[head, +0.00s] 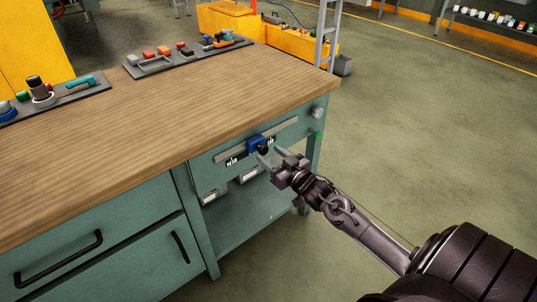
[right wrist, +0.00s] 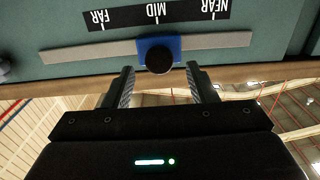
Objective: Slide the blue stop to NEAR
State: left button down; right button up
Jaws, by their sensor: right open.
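The blue stop (head: 256,145) with its round black knob sits on a grey rail (head: 285,129) across the front of the green workbench. In the right wrist view, which is upside down, the blue stop (right wrist: 174,44) is at the MID mark of the black label strip (right wrist: 185,14). The NEAR mark is to the right there, FAR to the left. My right gripper (head: 267,158) is open in front of the stop. In the right wrist view its fingers (right wrist: 161,78) are apart, one on each side of the knob, without visible contact. My left gripper is not in view.
The wooden benchtop (head: 150,130) overhangs the rail panel. Tool trays (head: 187,57) stand on its back edge. A round grey knob (head: 317,113) and a small green part (head: 318,135) are at the panel's right end. The floor (head: 430,130) to the right is clear.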

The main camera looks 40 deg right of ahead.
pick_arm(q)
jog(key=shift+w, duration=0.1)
pick_arm(e)
jog(key=shift+w, duration=0.95)
jog(key=shift+c, duration=0.2)
